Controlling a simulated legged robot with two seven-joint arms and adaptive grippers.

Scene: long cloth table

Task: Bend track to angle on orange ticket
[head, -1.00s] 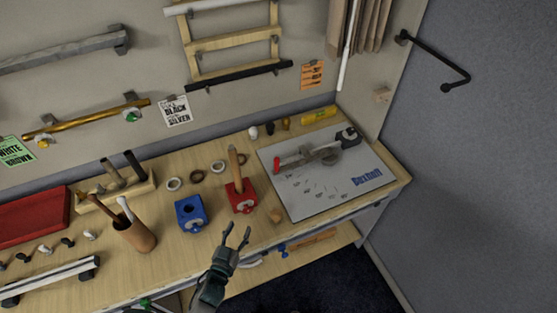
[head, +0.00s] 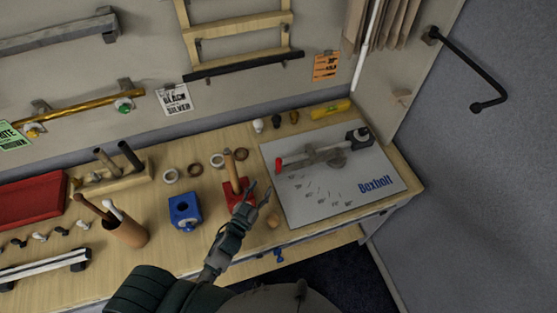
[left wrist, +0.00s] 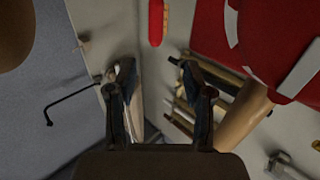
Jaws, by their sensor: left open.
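The orange ticket (head: 326,66) hangs on the back wall; its print is too small to read. A bending tool (head: 335,157) with a red handle (head: 279,164) lies on a white board (head: 300,210) at the table's right end. I cannot tell for certain which piece is the track; a pale bar with dark ends (head: 45,271) lies at the front left. My left gripper (head: 259,194) is open and empty, in front of the red block (head: 231,199) and left of the board. Its open fingers also show in the left wrist view (left wrist: 158,82). My right gripper is out of view.
A wooden stick (head: 231,167) stands in the red block. A blue block (head: 184,212), a brown cup (head: 127,232) with sticks and a red tray (head: 30,200) stand to the left. A yellow tube (head: 330,109) lies behind the board. A grey wall closes the right side.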

